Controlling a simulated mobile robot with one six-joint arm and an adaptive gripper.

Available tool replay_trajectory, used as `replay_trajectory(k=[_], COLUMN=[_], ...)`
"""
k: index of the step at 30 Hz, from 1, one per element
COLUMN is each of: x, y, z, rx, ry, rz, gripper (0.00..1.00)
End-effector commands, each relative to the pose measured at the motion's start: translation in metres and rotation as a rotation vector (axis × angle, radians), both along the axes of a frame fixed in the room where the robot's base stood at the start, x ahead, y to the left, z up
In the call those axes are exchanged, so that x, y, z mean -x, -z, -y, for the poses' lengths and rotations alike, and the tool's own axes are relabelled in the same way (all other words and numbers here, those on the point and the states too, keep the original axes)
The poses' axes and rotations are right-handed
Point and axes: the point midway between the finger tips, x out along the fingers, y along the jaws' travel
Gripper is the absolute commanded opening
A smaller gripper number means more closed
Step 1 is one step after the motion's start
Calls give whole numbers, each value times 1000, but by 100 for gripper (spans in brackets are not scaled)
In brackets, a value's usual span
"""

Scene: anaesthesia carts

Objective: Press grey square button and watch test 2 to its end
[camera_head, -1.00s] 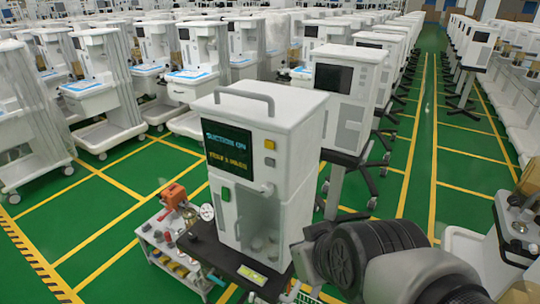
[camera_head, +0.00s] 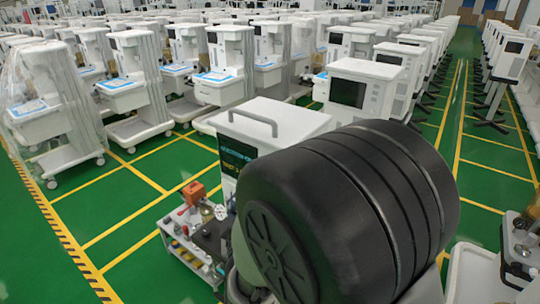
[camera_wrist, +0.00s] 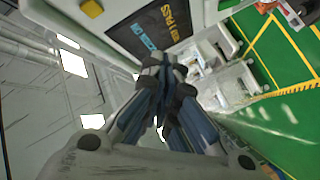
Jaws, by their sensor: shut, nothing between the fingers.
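The white machine (camera_head: 290,118) with a grey top handle stands in front of me, its front mostly hidden by my arm in the head view. Part of its dark screen (camera_head: 235,154) shows there, with lines of text too cut off to read. In the wrist view the screen (camera_wrist: 128,22) is tilted and carries blue and yellow lettering I cannot read surely. A yellow button (camera_wrist: 92,8) shows on the white panel beside it. I cannot make out the grey square button. My gripper (camera_wrist: 168,65) is shut and empty in front of the machine, apparently near the screen.
A small cart (camera_head: 205,235) with an orange device (camera_head: 194,193) and a round gauge (camera_head: 221,212) stands left of the machine. Rows of white carts (camera_head: 125,85) fill the back. The green aisle (camera_head: 465,125) at right is clear.

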Motion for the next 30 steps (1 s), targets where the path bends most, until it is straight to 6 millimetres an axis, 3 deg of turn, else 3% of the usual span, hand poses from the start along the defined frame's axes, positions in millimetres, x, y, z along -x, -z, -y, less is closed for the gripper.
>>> replay_trajectory(k=[16,30], x=[-4,-52], y=[-2,-1], z=[2,41], rx=[15,13], ry=[4,5], rz=[20,21], gripper=[0,0])
